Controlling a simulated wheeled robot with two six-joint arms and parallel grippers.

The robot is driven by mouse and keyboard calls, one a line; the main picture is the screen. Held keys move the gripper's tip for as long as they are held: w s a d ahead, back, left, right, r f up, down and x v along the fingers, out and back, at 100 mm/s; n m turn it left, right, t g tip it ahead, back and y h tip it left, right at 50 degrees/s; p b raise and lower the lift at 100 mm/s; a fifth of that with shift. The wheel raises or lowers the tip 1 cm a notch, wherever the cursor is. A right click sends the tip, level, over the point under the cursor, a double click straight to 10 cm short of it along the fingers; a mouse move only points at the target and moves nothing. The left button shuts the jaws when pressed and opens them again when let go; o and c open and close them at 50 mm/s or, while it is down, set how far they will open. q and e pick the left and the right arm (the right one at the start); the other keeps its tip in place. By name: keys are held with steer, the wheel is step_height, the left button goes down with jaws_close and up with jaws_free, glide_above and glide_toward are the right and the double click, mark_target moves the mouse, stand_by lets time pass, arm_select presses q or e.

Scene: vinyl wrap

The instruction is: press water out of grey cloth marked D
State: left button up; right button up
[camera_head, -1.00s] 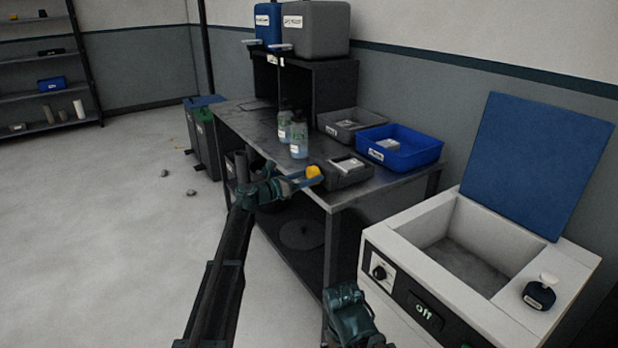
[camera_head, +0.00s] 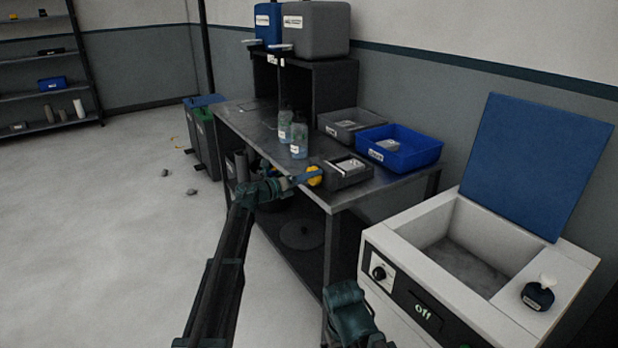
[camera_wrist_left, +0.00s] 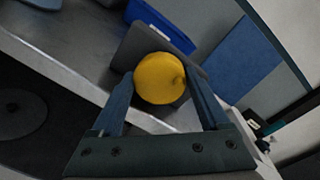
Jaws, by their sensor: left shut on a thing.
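My left gripper (camera_head: 308,178) is at the front edge of the metal workbench, beside the near grey tray. Its fingers are closed around a round yellow thing (camera_head: 315,179), which also shows between the fingertips (camera_wrist_left: 160,78) in the left wrist view. Pale folded pieces, which may be cloths, lie in the near grey tray (camera_head: 345,182), the back grey tray (camera_head: 336,134) and the blue tray (camera_head: 425,156). Their labels are too small to read, so I cannot tell which is marked D. A part of my right arm shows at the bottom, but its fingertips do not.
Two spray bottles (camera_head: 299,142) stand on the workbench (camera_head: 245,122) left of the trays. Behind them is a dark shelf with blue and grey containers (camera_head: 316,30). At right, a white basin unit (camera_head: 440,270) has its blue lid raised and its display reads "off".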

arm_select(q)
steer(key=shift+n, duration=0.4)
steer(key=o, duration=1.2)
steer(key=shift+o, duration=0.2)
steer(key=shift+s+a, duration=0.1)
steer(key=shift+a, duration=0.05)
steer(key=v, duration=1.3)
steer(key=shift+a, duration=0.25)
steer(key=shift+s+f, duration=0.1)
steer(key=shift+s, duration=0.05)
